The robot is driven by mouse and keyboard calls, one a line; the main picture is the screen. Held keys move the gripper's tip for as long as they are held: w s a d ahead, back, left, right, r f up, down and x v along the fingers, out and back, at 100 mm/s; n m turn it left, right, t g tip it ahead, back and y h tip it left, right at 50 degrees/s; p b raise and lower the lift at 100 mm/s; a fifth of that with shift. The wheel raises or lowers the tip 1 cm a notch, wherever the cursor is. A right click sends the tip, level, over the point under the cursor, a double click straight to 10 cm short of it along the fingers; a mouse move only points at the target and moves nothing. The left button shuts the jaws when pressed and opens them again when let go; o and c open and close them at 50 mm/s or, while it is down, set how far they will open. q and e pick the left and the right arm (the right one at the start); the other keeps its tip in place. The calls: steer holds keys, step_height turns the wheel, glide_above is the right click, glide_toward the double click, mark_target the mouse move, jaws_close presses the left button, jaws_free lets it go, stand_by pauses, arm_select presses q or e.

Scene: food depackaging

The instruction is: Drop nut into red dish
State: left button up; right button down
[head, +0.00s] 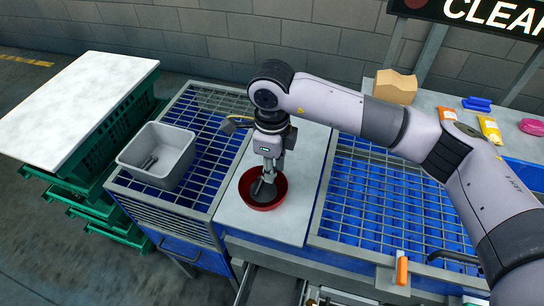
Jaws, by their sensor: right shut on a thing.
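The red dish (245,192) sits on a pale board (290,222) between two blue-and-grey mesh surfaces. My right gripper (265,188) points down into the dish, its fingertips inside the rim. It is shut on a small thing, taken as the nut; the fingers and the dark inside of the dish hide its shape. I cannot tell whether the fingertips touch the bottom of the dish. My left gripper is not in view.
A grey bin (184,168) with a dark tool in it stands on the left mesh. Green crates (115,210) under a white board (75,110) are further left. A cardboard box (396,87) and colourful packages (490,129) lie at the back right, behind my right arm.

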mark_target(272, 189)
steer(key=f, duration=0.2)
steer(key=w+f+b, duration=0.1)
steer(key=f, duration=0.1)
steer(key=shift+f, duration=0.4)
steer(key=shift+s, duration=0.2)
steer(key=c, duration=1.3)
jaws_free()
steer(key=shift+w+r, duration=0.1)
steer(key=shift+r, duration=0.3)
step_height(272, 189, up, 11)
steer(key=shift+r, duration=0.15)
